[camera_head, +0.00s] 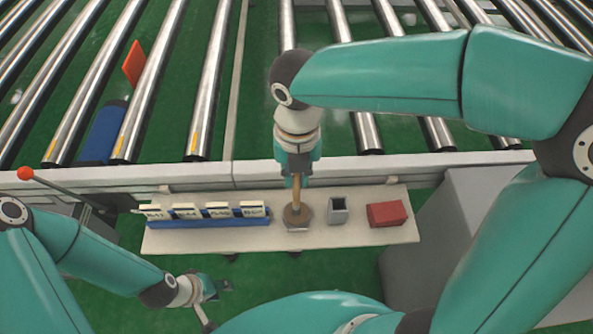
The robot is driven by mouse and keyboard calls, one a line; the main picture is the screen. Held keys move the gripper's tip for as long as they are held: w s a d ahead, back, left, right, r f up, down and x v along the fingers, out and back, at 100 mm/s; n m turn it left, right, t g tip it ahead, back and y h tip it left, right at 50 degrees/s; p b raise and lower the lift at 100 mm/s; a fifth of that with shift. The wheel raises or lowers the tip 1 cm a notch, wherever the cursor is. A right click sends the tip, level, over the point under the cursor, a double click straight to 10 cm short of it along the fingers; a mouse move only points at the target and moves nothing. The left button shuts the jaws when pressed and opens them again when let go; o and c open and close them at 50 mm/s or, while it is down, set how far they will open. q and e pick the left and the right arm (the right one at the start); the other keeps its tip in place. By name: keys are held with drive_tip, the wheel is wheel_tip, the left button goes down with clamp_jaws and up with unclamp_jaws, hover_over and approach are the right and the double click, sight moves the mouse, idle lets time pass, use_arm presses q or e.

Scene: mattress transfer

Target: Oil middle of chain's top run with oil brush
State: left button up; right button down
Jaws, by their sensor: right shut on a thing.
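The oil brush (296,193) has an upright wooden handle, and its lower end stands in or over a brown pot (297,216) on the white shelf (370,233). The brush's bristles are hidden. My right gripper (298,178) points down and is shut on the top of the handle. My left gripper (216,291) is low, in front of the shelf and away from everything on it; its jaws are too small and dark to tell whether they are open. I cannot make out the chain in this view.
On the shelf are a blue rack (210,223) with several white labelled cards, a small grey open box (338,210) and a red block (386,214). Behind it, a pale rail (200,176) fronts steel rollers (212,80). A red-knobbed lever (26,173) stands left.

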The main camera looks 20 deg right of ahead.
drive_tip(key=shift+f, duration=0.4)
idle(1.3)
wheel_tip(320, 180, up, 7)
drive_tip(key=p, duration=0.6)
drive_tip(key=shift+p, duration=0.35)
idle(0.6)
